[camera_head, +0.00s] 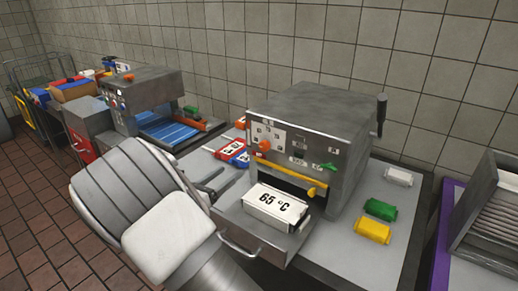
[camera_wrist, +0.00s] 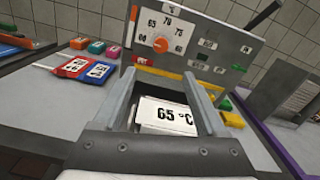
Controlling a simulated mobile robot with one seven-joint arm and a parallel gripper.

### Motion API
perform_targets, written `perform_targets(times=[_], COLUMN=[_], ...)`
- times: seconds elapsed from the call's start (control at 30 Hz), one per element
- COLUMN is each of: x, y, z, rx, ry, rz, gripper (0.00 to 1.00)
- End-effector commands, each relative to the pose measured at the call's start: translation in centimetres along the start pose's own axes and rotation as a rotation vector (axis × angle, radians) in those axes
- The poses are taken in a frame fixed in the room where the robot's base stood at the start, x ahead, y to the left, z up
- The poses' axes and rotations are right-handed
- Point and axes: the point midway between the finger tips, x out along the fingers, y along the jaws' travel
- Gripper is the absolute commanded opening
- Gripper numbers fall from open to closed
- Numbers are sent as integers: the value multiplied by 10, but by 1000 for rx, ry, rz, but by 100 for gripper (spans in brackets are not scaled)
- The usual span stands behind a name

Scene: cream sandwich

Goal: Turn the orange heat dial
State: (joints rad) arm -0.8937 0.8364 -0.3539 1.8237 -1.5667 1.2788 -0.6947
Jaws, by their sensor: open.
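The orange heat dial (camera_head: 264,145) is on the front panel of the grey metal machine (camera_head: 315,110), at its upper left. In the wrist view the orange dial (camera_wrist: 160,45) sits inside a white scale marked with 65, 70 and 75 among its numbers. My gripper (camera_head: 213,183) is left of and in front of the machine, apart from the dial. In the wrist view my gripper (camera_wrist: 170,78) is open, with its two grey fingers spread below the dial and nothing between the tips. A white 65 °C block (camera_head: 275,206) rests in the pulled-out drawer (camera_head: 240,230).
A yellow bar (camera_head: 290,180) crosses the machine's front below the dial. A green lever (camera_head: 327,167) is on the panel's right. White, green and yellow blocks (camera_head: 373,230) lie to the right. Red and blue cards (camera_head: 233,151) lie left.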

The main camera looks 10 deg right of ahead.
Motion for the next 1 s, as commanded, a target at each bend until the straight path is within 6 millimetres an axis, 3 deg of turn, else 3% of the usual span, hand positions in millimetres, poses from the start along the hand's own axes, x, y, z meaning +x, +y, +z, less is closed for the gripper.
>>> perform_targets(times=[0.6,0.8,1.0], x=[129,155,164], y=[-3,-2,-2], z=[0,0,0], rx=[2,3,2], ry=[2,3,2], rz=[-7,-5,-3], gripper=[74,74,74])
